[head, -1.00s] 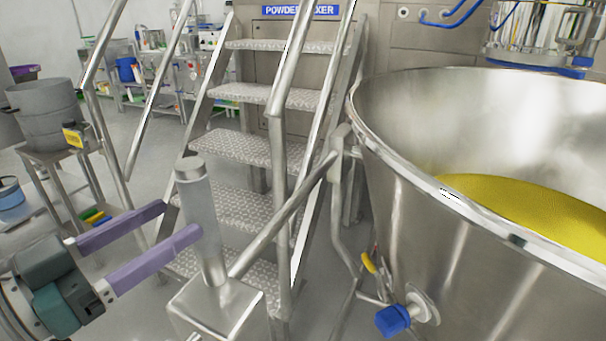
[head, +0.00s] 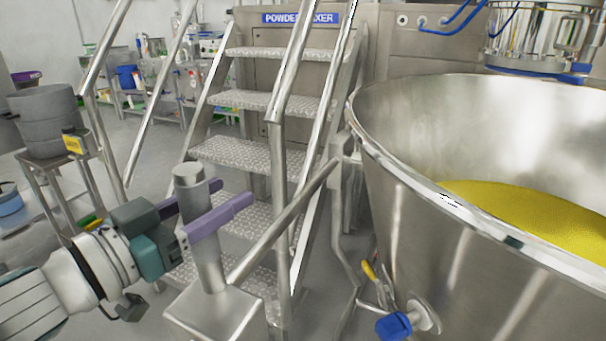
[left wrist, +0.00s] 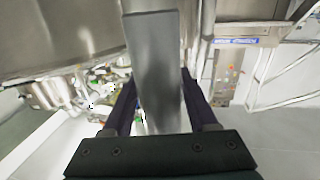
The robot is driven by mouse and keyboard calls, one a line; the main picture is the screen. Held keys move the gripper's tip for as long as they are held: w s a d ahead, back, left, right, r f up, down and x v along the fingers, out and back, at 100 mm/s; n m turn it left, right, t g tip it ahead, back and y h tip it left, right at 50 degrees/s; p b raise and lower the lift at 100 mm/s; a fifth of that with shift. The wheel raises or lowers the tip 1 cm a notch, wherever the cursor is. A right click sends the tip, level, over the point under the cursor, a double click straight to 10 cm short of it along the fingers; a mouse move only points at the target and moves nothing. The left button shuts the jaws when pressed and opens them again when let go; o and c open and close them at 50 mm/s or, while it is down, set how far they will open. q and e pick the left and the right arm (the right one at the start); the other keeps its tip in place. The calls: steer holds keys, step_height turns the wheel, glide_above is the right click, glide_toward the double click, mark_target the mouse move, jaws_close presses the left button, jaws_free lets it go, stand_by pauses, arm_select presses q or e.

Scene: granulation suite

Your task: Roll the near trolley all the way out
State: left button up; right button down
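The near trolley carries a large steel bowl (head: 470,270) with yellow powder in it, at the right of the head view. A slanted steel bar (head: 285,222) runs from beside the bowl down to a block with a short upright round post (head: 207,255). My left gripper (head: 215,205) has its purple fingers on either side of this post, one in front and one behind, and appears closed on it. My right gripper is not in view.
Metal steps with handrails (head: 240,152) stand behind the post, close to the bowl. A small table (head: 40,162) with a grey drum is at the left. A blue-capped valve (head: 393,325) sticks out low on the bowl. Some grey floor is clear at the left.

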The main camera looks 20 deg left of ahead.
arm_select(q)
jaws_close()
stand_by(1.1)
